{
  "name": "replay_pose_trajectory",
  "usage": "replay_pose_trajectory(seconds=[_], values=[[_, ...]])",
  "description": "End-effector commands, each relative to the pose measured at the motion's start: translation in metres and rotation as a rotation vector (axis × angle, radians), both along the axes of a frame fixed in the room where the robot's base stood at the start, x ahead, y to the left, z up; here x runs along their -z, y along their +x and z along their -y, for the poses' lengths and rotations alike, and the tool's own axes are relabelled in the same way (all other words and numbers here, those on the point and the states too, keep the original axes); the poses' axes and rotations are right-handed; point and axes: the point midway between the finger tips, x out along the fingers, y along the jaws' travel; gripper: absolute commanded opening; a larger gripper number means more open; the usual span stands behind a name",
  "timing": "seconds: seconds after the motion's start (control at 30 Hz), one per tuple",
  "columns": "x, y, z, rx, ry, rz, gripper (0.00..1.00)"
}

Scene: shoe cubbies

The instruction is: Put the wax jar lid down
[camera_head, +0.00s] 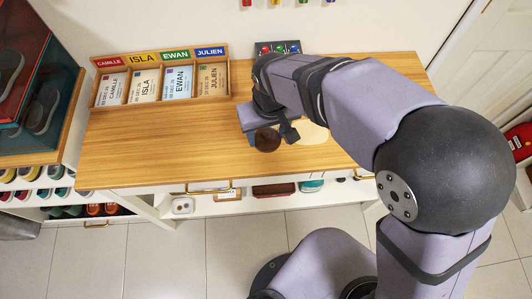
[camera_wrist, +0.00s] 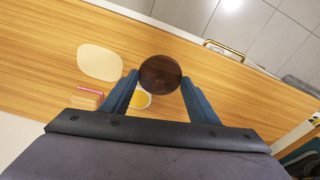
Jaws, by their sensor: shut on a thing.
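The wax jar lid is a dark brown round disc, seen in the wrist view (camera_wrist: 160,75) and in the head view (camera_head: 267,140). My gripper (camera_wrist: 160,80) is shut on it, one blue finger on each side. In the head view my gripper (camera_head: 272,131) is over the middle of the wooden top. I cannot tell whether the lid touches the wood. In the wrist view a white round jar with yellow content (camera_wrist: 139,99) shows partly behind the lid and the left finger. My arm hides it in the head view.
A cream oval pad (camera_head: 312,133) lies right of the lid. A wooden rack of named cards (camera_head: 160,103) stands at the back left. A small dark tray with coloured items (camera_head: 279,47) is at the back. The wooden top (camera_head: 150,150) is clear at front left.

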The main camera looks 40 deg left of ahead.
Motion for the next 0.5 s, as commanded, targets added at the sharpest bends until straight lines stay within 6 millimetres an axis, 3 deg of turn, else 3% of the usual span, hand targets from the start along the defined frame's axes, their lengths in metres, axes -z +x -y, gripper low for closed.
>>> replay_pose_trajectory(seconds=[0.27, 0.5], values=[[0.001, 0.002, -0.005, 0.034, 0.000, 0.000, 0.33], [0.030, 0.002, -0.004, 0.033, -0.006, -0.002, 0.33]])
